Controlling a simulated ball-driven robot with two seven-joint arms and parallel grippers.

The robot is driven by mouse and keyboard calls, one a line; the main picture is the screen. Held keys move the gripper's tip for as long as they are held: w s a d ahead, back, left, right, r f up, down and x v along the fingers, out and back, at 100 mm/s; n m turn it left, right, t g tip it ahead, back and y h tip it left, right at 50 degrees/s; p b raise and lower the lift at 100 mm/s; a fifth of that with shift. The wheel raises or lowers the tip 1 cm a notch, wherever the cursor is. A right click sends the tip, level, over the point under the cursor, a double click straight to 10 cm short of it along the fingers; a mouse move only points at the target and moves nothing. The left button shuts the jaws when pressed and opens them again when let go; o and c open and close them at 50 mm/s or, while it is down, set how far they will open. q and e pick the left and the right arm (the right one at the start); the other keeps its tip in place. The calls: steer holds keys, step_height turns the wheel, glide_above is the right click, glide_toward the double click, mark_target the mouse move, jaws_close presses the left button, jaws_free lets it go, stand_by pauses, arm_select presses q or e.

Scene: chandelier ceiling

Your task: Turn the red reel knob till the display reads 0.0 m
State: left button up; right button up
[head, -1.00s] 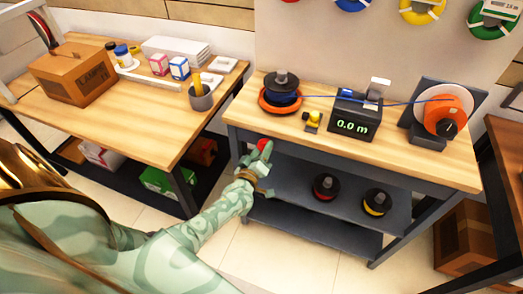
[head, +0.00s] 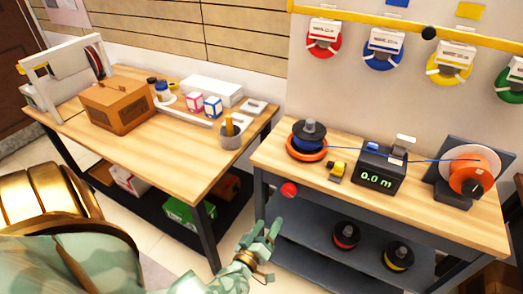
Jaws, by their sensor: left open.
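A round red knob (head: 288,189) sits at the front edge of the right-hand workbench. The black meter (head: 379,168) on that bench has a green display (head: 376,179) reading 0.0 m. A blue line runs from the dark spool (head: 309,137) past the meter to the orange-and-white reel (head: 470,172) at the right. My left gripper (head: 268,233) is open and empty, below and slightly left of the red knob and apart from it. My right gripper is out of view.
The lower shelf holds a red spool (head: 346,236) and a yellow spool (head: 398,256). The left table (head: 172,158) carries a cardboard box (head: 117,104) and a cup (head: 231,132). Colored coils hang on the wall.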

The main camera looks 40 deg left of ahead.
arm_select(q)
steer(key=v, duration=0.3)
stand_by(0.5)
steer(key=s+d+f+m+g+h, duration=0.25)
steer(key=s+f+m+g, duration=0.35)
steer(key=f, duration=0.4)
steer(key=s+d+f+m+g+h, duration=0.2)
steer(key=s+d+f+m+g, duration=0.15)
steer(key=s+f, duration=0.55)
steer(key=s+f+m+g, duration=0.3)
steer(key=s+f, duration=0.1)
steer(key=s, duration=0.7)
steer(key=s+a+f+m+g, duration=0.1)
steer(key=s+f+m+g, duration=0.2)
steer(key=s, duration=0.8)
steer(key=shift+a+f+g, duration=0.3)
steer(key=shift+f+g, duration=0.45)
steer(key=shift+f, duration=0.1)
steer(key=shift+y, duration=0.25)
